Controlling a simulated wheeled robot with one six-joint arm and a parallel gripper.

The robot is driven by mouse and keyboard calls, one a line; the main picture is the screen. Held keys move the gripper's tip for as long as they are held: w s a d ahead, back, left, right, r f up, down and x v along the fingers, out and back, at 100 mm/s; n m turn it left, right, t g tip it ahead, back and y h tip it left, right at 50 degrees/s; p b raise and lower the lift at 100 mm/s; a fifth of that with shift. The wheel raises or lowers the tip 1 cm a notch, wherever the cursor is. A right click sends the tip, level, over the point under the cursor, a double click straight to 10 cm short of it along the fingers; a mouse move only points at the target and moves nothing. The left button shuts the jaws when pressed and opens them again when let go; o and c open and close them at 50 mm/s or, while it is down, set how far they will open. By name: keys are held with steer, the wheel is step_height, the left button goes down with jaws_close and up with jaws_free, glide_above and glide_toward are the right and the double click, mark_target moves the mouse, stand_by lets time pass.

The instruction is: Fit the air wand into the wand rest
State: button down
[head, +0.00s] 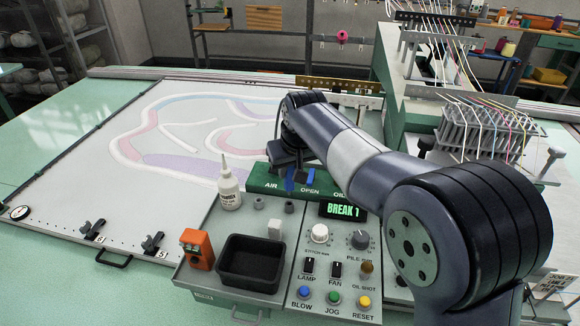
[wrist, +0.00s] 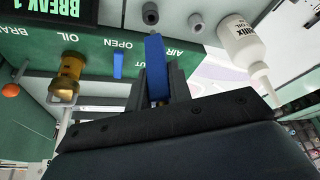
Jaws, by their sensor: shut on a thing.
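My gripper (wrist: 155,75) is shut on a blue bar-shaped handle (wrist: 154,52) at the green panel (wrist: 100,42), between the printed words AIR and OPEN. In the head view the blue handle (head: 290,181) shows just below my gripper (head: 290,172), at the panel's left part. I cannot tell if the handle is part of the air wand or a lever on the panel. No air wand or wand rest can be made out for certain. Two small grey round sockets (head: 259,203) (head: 289,206) stand on the console in front of the panel.
A white bottle (head: 229,189) stands close left of the panel. An orange block (head: 197,249) and a black tray (head: 251,262) are on the console, beside knobs and coloured buttons (head: 334,298). A brass fitting (wrist: 66,78) is near the OIL label. The tufting gantry is behind.

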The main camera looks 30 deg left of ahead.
mark_target(290, 189)
steer(key=shift+f+b, duration=0.75)
steer(key=shift+f, duration=0.5)
steer(key=shift+f+b, duration=0.55)
steer(key=shift+f, duration=0.8)
stand_by(0.8)
steer(key=c, duration=1.2)
jaws_free()
steer(key=b+v, duration=0.1)
steer(key=v, duration=0.9)
steer(key=shift+s+d+r, duration=0.15)
steer(key=shift+r, duration=0.2)
steer(key=shift+f, duration=0.1)
